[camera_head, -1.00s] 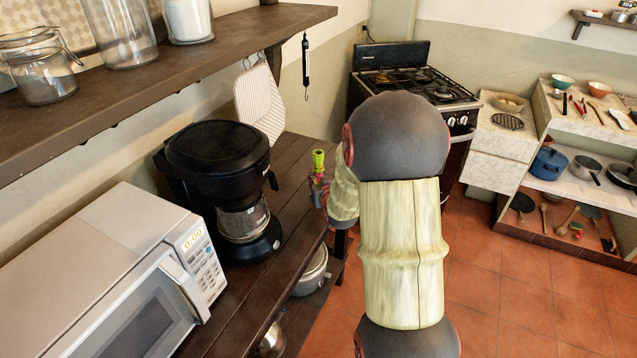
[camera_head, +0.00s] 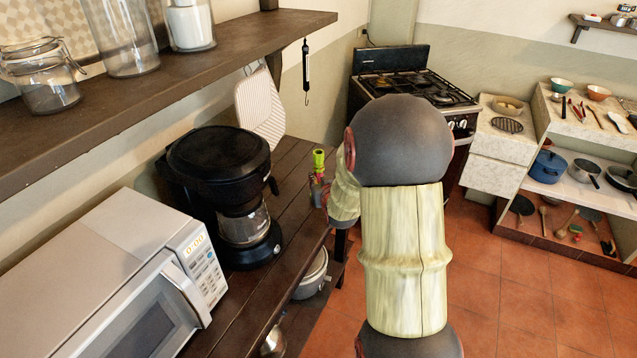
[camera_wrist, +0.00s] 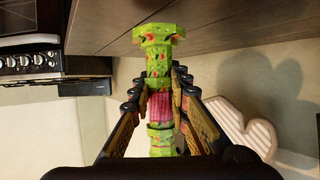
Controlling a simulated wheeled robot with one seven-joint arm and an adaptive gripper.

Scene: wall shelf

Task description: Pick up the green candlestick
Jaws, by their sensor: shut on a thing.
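The green candlestick (camera_wrist: 160,85) has red spots and a pinkish middle section. It stands between the two fingers of my gripper (camera_wrist: 160,108) in the wrist view, and the fingers are shut on its middle. Its wide green end sticks out beyond the fingertips. In the head view the candlestick's green top (camera_head: 318,160) shows above the dark wooden counter (camera_head: 290,205), left of my arm. My arm partly hides my gripper there. Whether the candlestick touches the counter cannot be told.
A black coffee maker (camera_head: 215,175) and a microwave (camera_head: 130,270) stand on the counter at the left. A wall shelf (camera_head: 160,65) with glass jars hangs above them. Striped boards (camera_head: 262,110) lean against the wall. The stove (camera_head: 415,85) is behind my arm.

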